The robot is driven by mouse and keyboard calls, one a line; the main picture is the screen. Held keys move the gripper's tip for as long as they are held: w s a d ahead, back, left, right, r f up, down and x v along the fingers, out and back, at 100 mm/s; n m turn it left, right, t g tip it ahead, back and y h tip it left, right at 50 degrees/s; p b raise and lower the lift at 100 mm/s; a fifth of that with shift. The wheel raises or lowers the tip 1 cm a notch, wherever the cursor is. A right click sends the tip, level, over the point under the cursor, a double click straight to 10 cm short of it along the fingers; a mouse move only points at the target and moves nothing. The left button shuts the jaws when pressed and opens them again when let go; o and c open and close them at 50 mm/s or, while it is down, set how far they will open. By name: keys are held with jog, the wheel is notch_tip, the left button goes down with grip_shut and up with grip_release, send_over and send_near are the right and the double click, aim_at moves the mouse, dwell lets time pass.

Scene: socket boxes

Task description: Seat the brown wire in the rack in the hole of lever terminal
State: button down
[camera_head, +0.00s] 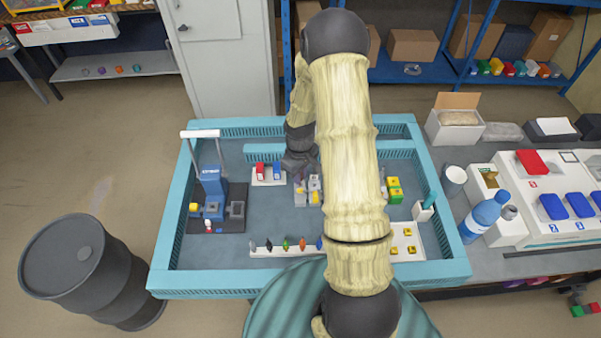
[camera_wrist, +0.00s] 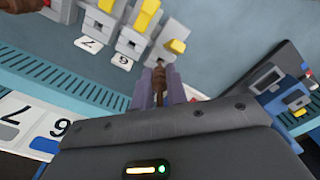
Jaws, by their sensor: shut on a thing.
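My gripper (camera_wrist: 158,88) is shut on a brown wire (camera_wrist: 160,76), held between its purple fingers in the wrist view. The wire's far end points up the picture towards a row of grey lever terminals (camera_wrist: 133,38), two of them with yellow levers (camera_wrist: 147,14). The wire looks apart from the terminals, and their holes are not clear to see. In the head view my gripper (camera_head: 298,168) is over the terminals (camera_head: 314,192), and the wire is too small to tell. The white rack (camera_head: 270,248) near the tray's front holds several coloured wires.
A blue press-like device (camera_head: 211,184) stands on a dark plate at left; it shows at right in the wrist view (camera_wrist: 268,78). Green and yellow blocks (camera_head: 393,190) stand at right.

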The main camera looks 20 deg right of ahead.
jog(key=c, duration=2.2)
grip_release()
jog(key=shift+s+r, duration=0.1)
jog(key=shift+s, duration=0.05)
jog(key=shift+w+f+b, duration=0.2)
jog(key=shift+f+b, duration=0.45)
jog(key=shift+f, duration=0.35)
jog(key=c, duration=1.3)
grip_release()
jog(key=shift+r, duration=0.1)
jog(key=shift+d, duration=0.1)
jog(key=shift+w, duration=0.1)
jog(key=c, duration=0.3)
jog(key=shift+o, duration=0.2)
jog(key=shift+r, duration=0.1)
